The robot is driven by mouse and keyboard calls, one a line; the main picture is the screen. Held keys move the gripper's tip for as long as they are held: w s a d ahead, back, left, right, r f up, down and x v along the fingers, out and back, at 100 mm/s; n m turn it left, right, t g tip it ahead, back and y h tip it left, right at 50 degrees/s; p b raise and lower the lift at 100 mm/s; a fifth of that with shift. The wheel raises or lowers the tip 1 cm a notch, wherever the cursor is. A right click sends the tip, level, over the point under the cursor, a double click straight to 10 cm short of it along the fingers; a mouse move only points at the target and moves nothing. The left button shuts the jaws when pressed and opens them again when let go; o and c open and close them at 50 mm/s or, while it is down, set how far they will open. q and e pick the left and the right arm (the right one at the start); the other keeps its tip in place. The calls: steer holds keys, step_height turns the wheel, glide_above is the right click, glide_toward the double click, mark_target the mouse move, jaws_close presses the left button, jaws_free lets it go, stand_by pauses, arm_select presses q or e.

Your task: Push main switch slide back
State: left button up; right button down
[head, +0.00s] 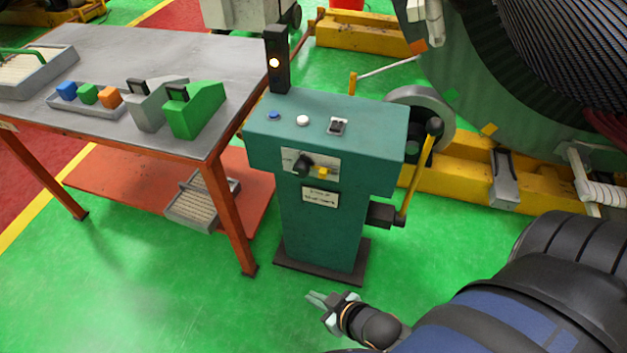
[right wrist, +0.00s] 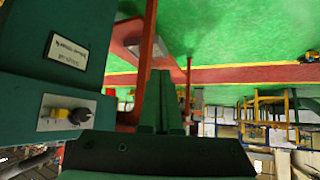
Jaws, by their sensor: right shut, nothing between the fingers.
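The green control console (head: 325,225) stands at the middle. A plate on its front carries a black knob (head: 302,164) and a small yellow slide (head: 321,171). I cannot tell how far the slide sits in or out. My right gripper (head: 315,298) is shut and empty, low in front of the console and apart from it. Its fingers show in the right wrist view (right wrist: 163,100). My left gripper is out of view.
The console top has a blue button (head: 273,115), a white button (head: 302,120) and a small switch (head: 338,126). A lamp post (head: 277,65) stands at its back left. A lever (head: 418,170) is on its right. A workbench (head: 190,55) stands left. Green floor in front is clear.

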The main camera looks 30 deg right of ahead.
steer(key=w+d+f+n+t+h+b, duration=0.1)
steer(key=w+d+f+n+h+b, duration=0.4)
steer(key=w, duration=0.3)
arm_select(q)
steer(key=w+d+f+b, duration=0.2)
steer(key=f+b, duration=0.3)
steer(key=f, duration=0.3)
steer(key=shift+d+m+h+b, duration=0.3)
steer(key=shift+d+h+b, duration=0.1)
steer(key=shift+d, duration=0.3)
arm_select(e)
steer(key=w+d+r+n+t+h, duration=0.4)
steer(key=w+r, duration=0.4)
steer(key=r, duration=0.2)
steer(key=shift+w+d+r+t+h, duration=0.25)
steer(key=shift+d+t+h, duration=0.45)
steer(key=shift+d+h, duration=0.4)
steer(key=shift+f, duration=0.1)
steer(key=shift+w, duration=0.1)
